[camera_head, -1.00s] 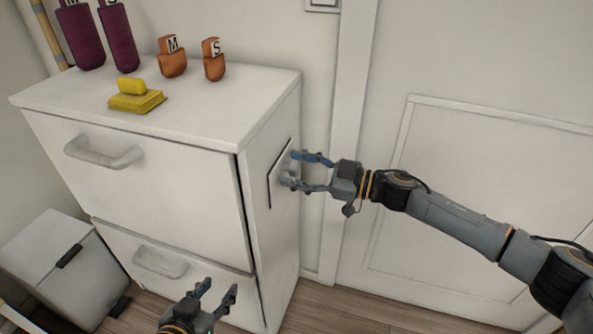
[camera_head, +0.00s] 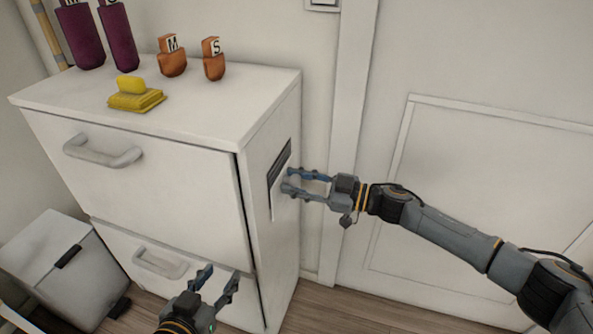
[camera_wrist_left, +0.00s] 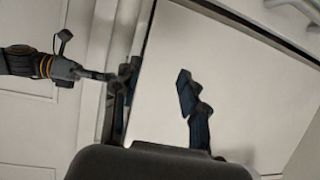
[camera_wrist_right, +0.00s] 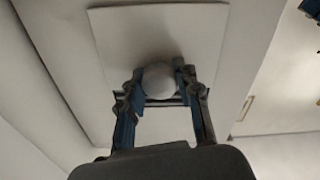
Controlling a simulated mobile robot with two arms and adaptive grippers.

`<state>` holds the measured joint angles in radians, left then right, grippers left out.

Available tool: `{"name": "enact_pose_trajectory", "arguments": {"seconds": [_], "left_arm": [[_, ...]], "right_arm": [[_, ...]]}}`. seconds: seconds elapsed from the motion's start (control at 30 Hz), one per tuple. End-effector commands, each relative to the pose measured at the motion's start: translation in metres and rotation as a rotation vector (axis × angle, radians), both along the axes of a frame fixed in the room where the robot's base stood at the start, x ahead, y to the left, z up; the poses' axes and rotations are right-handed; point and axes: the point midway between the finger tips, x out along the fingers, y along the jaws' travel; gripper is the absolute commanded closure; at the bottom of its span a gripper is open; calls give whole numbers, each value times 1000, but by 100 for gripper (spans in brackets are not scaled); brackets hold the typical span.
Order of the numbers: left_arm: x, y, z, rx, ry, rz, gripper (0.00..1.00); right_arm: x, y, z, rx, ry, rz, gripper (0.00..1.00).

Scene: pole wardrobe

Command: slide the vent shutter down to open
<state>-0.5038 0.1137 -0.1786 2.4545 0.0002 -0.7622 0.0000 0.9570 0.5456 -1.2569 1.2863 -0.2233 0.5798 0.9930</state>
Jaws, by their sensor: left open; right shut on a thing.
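The vent shutter (camera_head: 280,200) is a pale plate on the right side of the white cabinet. Dark vent slots (camera_head: 279,164) show above it in the head view. In the right wrist view the shutter (camera_wrist_right: 115,30) carries a round knob (camera_wrist_right: 160,81). My right gripper (camera_head: 288,182) is shut on this knob, one finger on each side; in the right wrist view its fingers (camera_wrist_right: 160,92) flank it. My left gripper (camera_head: 220,282) is open and empty in front of the lower drawer. It also shows in the left wrist view (camera_wrist_left: 157,82).
Drawer handles (camera_head: 103,150) stick out in front. A grey bin (camera_head: 50,265) stands at the lower left. A panelled door or wall (camera_head: 470,180) is at right.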

Motion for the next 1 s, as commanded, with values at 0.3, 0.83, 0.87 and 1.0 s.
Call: {"name": "enact_pose_trajectory", "arguments": {"seconds": [0.3, 0.83, 0.87, 1.0], "left_arm": [[22, -16, 62, -90, -359, -24, 57], [22, -17, 75, -105, -422, -27, 57], [22, -17, 75, -105, -422, -27, 57], [22, -17, 75, -105, -422, -27, 57]], "right_arm": [[0, 0, -58, 0, 3, 0, 100], [-1, 0, -67, -5, 4, -1, 51], [-1, 0, -67, -4, 3, 0, 45], [-1, 0, -65, -3, 2, 0, 43]]}}
